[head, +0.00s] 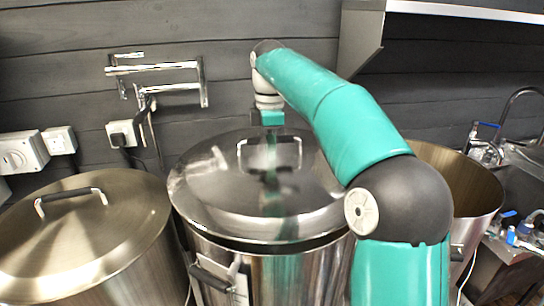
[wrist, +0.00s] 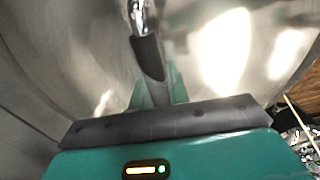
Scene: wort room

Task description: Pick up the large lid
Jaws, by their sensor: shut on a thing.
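The large lid (head: 222,192) is a shiny round metal disc with a bar handle (head: 242,150) on top. It covers the middle steel pot (head: 310,272). A thin dark gap shows along the front between lid and pot rim; I cannot tell for sure whether they touch. My gripper (head: 269,134) comes down from above and is shut on the lid's handle. The fingertips are partly hidden.
Another steel pot with a handled lid (head: 90,232) stands at the left. An open pot (head: 462,180) stands at the right, partly behind my arm. A metal wall bracket (head: 160,68) and sockets (head: 60,140) are on the dark wall behind. A sink tap (head: 512,104) is at far right.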

